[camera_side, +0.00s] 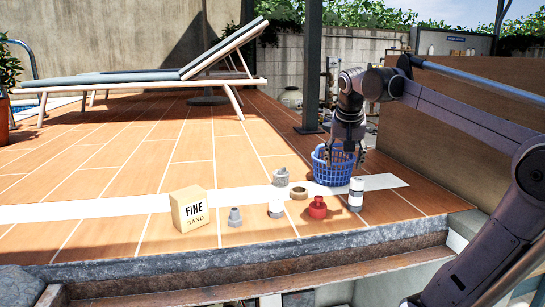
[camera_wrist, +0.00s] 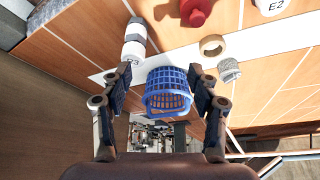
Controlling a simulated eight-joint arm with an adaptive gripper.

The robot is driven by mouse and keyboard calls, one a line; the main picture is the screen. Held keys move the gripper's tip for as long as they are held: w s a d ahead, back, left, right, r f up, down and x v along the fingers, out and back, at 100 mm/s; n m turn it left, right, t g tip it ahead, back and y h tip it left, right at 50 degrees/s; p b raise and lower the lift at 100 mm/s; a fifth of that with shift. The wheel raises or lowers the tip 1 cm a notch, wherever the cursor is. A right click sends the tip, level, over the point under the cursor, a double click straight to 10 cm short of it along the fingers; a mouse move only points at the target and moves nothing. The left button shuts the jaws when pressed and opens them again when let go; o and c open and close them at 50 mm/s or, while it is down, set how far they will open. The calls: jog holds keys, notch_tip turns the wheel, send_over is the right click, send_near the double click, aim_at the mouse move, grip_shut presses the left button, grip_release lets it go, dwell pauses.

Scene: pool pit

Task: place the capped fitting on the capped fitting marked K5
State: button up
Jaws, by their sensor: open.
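My gripper (camera_side: 347,150) is open and empty, above and behind the blue basket in the side view. In the wrist view its two fingers (camera_wrist: 160,82) stand apart with the blue basket between them in the picture. A white fitting with a grey band (camera_side: 356,194) stands right of the basket; in the wrist view its mark (camera_wrist: 133,52) looks like D3. Another white fitting with a grey top (camera_side: 276,208) stands left of the red one; a white one marked E2 (camera_wrist: 271,5) is cut off at the wrist view's top edge. I cannot read a K5 mark anywhere.
The blue basket (camera_side: 325,172) stands on the white strip. A red fitting (camera_side: 317,208), a tan ring (camera_side: 299,193), grey fittings (camera_side: 281,177) (camera_side: 235,217) and a box marked FINE SAND (camera_side: 190,208) stand nearby. The pit edge (camera_side: 200,262) is in front; a brown wall (camera_side: 450,120) is right.

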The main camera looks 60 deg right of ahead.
jog(key=w+a+f+n+t+y, duration=0.2)
jog(key=a+f+n, duration=0.5)
jog(key=a, duration=0.6)
jog(key=w+a+f+n+t+y, duration=0.2)
jog(key=a+f+n+t, duration=0.1)
jog(key=a+f+n, duration=0.4)
jog(key=a+f, duration=0.3)
jog(key=a, duration=0.4)
jog(key=shift+f+y, duration=0.2)
jog(key=shift+y, duration=0.1)
